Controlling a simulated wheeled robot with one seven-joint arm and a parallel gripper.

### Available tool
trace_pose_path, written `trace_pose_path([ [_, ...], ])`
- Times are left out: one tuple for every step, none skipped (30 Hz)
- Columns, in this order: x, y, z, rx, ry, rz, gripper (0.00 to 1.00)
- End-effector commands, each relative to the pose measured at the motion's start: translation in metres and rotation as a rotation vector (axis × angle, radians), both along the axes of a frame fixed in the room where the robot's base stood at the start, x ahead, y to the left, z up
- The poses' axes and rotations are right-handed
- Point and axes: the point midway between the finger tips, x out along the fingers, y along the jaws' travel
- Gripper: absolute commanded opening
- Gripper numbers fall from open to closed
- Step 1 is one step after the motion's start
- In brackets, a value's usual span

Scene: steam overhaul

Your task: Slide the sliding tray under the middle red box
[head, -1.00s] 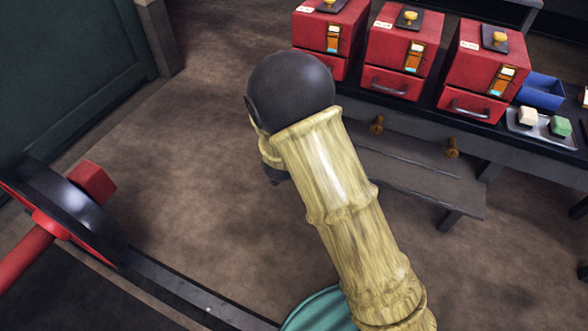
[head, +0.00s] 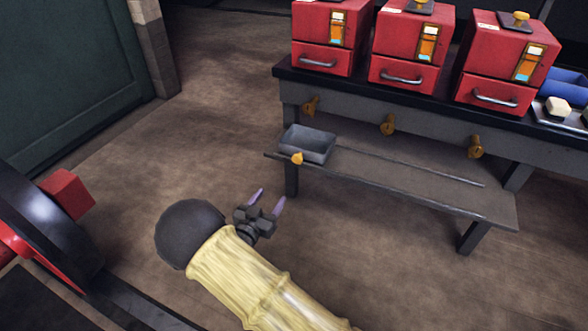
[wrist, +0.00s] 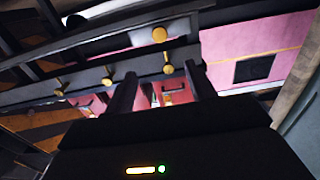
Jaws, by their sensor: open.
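The sliding tray (head: 318,149), a grey open box with a yellow knob (head: 297,158) on its front, sits at the left end of the low shelf, below the left red box (head: 323,42). The middle red box (head: 408,55) stands on the bench, right of the tray. My gripper (head: 269,199) is open and empty, in front of and below the tray, apart from the knob. In the wrist view, which looks upside down, a yellow knob (wrist: 159,34), likely the tray's, shows beyond the fingers.
The low shelf (head: 430,196) has a rail line running right from the tray, with nothing on it. Bench knobs (head: 387,124) stick out above it. The right red box (head: 505,65) and a blue bin (head: 563,88) stand farther right. A red-and-black wheel (head: 45,225) is at the left.

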Motion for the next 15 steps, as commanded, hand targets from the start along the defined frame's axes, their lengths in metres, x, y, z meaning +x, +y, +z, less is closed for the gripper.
trace_pose_path([
  [0.000,0.000,0.001,0.000,0.001,0.000,0.55],
  [0.000,0.000,0.001,0.000,0.001,0.000,0.55],
  [0.000,0.000,0.001,0.000,0.001,0.000,0.55],
  [0.000,0.000,0.001,0.001,0.002,0.000,0.55],
  [0.000,0.000,0.001,0.001,0.002,0.000,0.55],
  [0.001,0.000,0.001,0.001,0.002,0.000,0.55],
  [0.002,-0.001,0.001,0.001,0.002,0.000,0.55],
  [0.003,-0.001,0.000,0.001,0.002,0.000,0.55],
  [0.005,-0.002,0.000,0.002,0.002,0.000,0.55],
  [0.007,-0.003,-0.001,0.002,0.002,0.000,0.55],
  [0.010,-0.003,-0.001,0.002,0.002,0.001,0.55],
  [0.014,-0.005,-0.001,0.002,0.002,0.000,0.55],
  [0.018,-0.007,-0.002,0.002,0.002,-0.001,0.55],
  [0.022,-0.009,-0.002,0.001,0.001,-0.002,0.55],
  [0.028,-0.011,-0.002,0.002,0.002,-0.002,0.55],
])
